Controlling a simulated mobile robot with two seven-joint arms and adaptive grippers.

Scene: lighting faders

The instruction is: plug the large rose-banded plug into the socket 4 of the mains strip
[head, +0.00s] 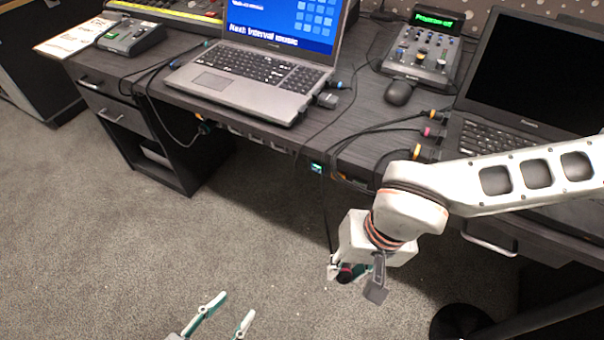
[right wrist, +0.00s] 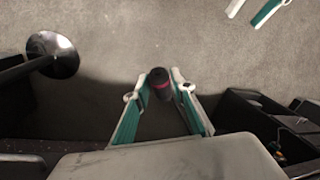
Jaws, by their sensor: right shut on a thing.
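The large rose-banded plug (right wrist: 161,84) is dark with a rose ring. My right gripper (right wrist: 161,80) is shut on it. In the head view the plug (head: 347,270) shows partly between the fingers of the right gripper (head: 350,271), below the desk edge and over the floor. A thin dark cable (head: 327,215) hangs near it. What seems to be the mains strip (head: 268,141) runs along the desk's front edge, with a small green-lit part (head: 316,168). Its socket numbers are too small to read, and my arm hides some of that side. My left gripper (head: 224,322) is open and empty over the carpet.
A grey laptop (head: 250,75), a dark laptop (head: 530,75), a mouse (head: 399,93) and a control box (head: 422,55) stand on the desk. Several cables with coloured plugs hang over its front edge. A drawer unit (head: 150,130) stands at left. The carpet in front is clear.

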